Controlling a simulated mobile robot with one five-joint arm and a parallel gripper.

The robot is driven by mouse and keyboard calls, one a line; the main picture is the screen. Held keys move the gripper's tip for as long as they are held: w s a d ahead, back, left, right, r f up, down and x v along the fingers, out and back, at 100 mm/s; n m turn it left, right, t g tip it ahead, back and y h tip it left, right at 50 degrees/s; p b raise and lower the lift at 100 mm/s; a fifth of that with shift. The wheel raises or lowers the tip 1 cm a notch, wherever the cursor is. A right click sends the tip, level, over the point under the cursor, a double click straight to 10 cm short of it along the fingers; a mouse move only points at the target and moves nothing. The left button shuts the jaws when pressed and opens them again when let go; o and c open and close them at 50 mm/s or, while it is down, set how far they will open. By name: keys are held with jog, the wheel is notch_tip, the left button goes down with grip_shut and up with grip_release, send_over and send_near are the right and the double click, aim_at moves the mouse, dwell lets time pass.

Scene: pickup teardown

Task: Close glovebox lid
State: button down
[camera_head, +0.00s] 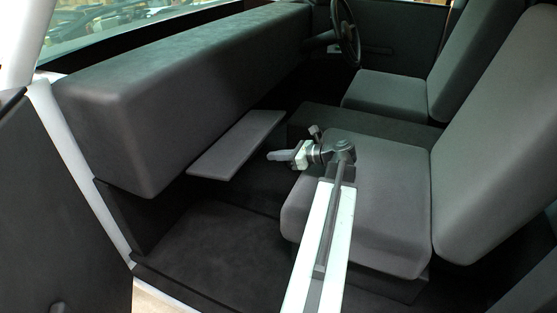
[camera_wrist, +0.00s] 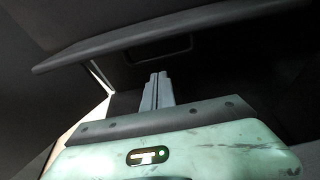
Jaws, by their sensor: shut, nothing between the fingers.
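The glovebox lid (camera_head: 237,145) is a flat grey panel standing open, sticking out nearly level from under the dashboard in the head view. In the wrist view a long panel edge, which looks like the lid (camera_wrist: 110,42), crosses the top above the fingers. My gripper (camera_head: 271,155) is shut and empty, to the right of the lid's outer edge and a little lower in the picture. It points left, toward the dashboard side, and appears apart from the lid. Its closed fingers also show in the wrist view (camera_wrist: 158,76).
The dashboard (camera_head: 180,85) runs above the lid. The near seat (camera_head: 370,195) lies under and right of my arm. The far seat (camera_head: 390,95), steering wheel (camera_head: 347,35) and open door (camera_head: 50,215) surround the cabin. The footwell floor (camera_head: 205,250) is clear.

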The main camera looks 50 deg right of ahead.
jog(key=b+x, duration=0.1)
jog(key=x, duration=0.4)
jog(key=shift+w+a+f, duration=0.1)
jog(key=shift+w+f, duration=0.05)
jog(key=shift+w, duration=0.1)
